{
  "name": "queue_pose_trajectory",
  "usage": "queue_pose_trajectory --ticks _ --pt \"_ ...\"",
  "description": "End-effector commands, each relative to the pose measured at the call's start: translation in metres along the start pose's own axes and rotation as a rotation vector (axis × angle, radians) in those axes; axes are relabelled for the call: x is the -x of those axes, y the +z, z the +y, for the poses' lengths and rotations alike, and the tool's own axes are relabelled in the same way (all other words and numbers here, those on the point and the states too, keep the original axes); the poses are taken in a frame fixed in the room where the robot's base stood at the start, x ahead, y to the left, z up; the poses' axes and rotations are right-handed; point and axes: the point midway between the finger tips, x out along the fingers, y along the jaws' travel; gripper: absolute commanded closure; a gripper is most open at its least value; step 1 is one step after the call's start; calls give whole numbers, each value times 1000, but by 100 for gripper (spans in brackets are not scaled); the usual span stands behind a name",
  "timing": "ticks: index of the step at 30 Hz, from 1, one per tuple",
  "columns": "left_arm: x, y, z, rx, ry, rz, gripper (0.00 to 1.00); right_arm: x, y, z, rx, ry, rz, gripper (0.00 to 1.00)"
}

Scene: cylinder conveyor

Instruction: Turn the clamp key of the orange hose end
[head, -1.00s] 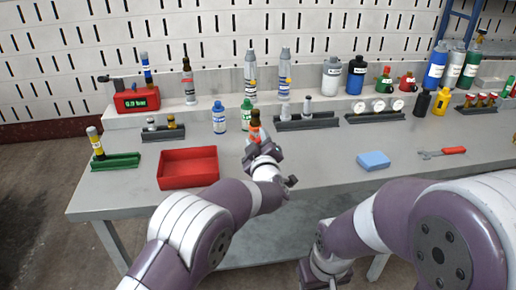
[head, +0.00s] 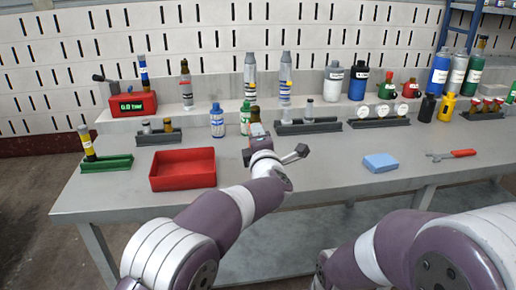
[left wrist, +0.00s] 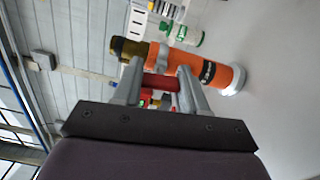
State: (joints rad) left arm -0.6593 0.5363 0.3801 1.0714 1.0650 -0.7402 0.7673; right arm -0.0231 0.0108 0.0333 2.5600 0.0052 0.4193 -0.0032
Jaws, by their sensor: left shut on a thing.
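The orange hose end (left wrist: 205,70) shows in the left wrist view as an orange cylinder with a black label, a brownish-olive end and a pale foot. In the head view only its brown top (head: 255,114) shows clearly; my left gripper (head: 259,134) hides most of its body. In the left wrist view my left gripper (left wrist: 161,74) has its fingers on both sides of a red bar (left wrist: 160,83), seemingly the clamp key, in front of the orange body. The gripper is shut on it. My right gripper is outside the view; only my right arm shows.
A red tray (head: 183,180) lies to the left of my left gripper. White-and-blue (head: 217,120) and green-capped (head: 245,118) bottles stand close behind it. A blue block (head: 380,168) and a red-handled wrench (head: 452,154) lie to the right. The front middle of the table is clear.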

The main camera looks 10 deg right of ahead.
Motion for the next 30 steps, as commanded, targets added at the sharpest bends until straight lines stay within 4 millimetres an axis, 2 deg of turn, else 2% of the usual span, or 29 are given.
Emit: queue_pose_trajectory --ticks 1,9,30 --pt "0 0 -6 41 0 -1 88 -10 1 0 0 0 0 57" --pt "0 0 -6 299 0 -1 88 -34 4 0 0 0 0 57" --pt "0 0 -4 926 0 -1 88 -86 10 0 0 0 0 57"
